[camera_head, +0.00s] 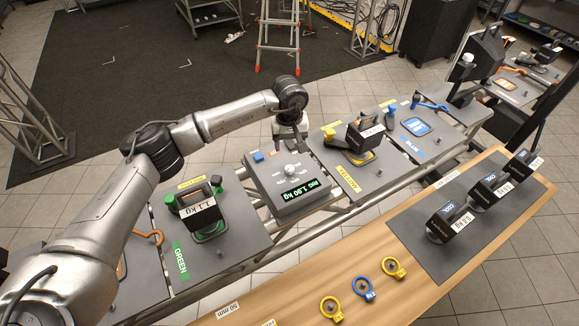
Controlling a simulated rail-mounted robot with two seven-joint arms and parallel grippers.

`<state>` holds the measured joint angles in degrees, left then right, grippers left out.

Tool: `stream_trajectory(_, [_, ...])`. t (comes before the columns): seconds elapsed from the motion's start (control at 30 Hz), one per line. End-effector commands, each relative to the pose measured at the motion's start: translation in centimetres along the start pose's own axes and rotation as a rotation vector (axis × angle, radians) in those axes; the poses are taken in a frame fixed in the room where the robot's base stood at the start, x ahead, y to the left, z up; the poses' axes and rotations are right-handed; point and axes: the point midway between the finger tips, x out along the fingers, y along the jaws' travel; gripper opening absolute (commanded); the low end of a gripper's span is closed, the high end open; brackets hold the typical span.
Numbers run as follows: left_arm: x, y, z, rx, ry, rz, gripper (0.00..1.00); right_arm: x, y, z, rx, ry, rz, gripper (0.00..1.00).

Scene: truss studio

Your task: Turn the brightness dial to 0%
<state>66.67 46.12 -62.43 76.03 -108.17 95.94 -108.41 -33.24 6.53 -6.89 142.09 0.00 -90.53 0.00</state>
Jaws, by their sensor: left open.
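A grey console (262,183) stands on the truss in the middle, with a lit green display (306,191) reading about 1.90 kg. A pale round knob (291,170) sits on its top behind the display. I cannot read a brightness label or scale on it, so I cannot tell its setting. My left gripper (291,146) is open and points down over the far edge of the console, just behind the knob and seemingly apart from it. My right gripper is not in view.
A blue button (258,157) is on the console's far left. Plates with a green-labelled lamp-like block (201,211) and a yellow-labelled one (363,140) flank it. A wooden bench (440,290) in front bears black weights (449,221) and ring bolts (362,287).

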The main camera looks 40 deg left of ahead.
Motion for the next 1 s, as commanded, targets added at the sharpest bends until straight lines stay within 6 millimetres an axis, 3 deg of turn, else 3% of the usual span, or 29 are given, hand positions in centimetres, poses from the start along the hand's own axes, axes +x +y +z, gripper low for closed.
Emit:
stream_trajectory(0.2, [4.4,0.0,0.1,-0.002,-0.004,0.000,0.60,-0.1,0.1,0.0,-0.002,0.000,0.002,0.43])
stream_trajectory(0.5, [8.7,0.1,0.1,-0.002,-0.003,0.003,0.60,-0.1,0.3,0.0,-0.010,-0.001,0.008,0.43])
stream_trajectory(0.7, [10.0,0.1,0.1,0.000,-0.002,0.004,0.60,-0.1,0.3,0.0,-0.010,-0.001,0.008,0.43])
stream_trajectory(1.0, [10.4,0.1,0.1,0.000,-0.002,0.004,0.60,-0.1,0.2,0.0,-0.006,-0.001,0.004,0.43])
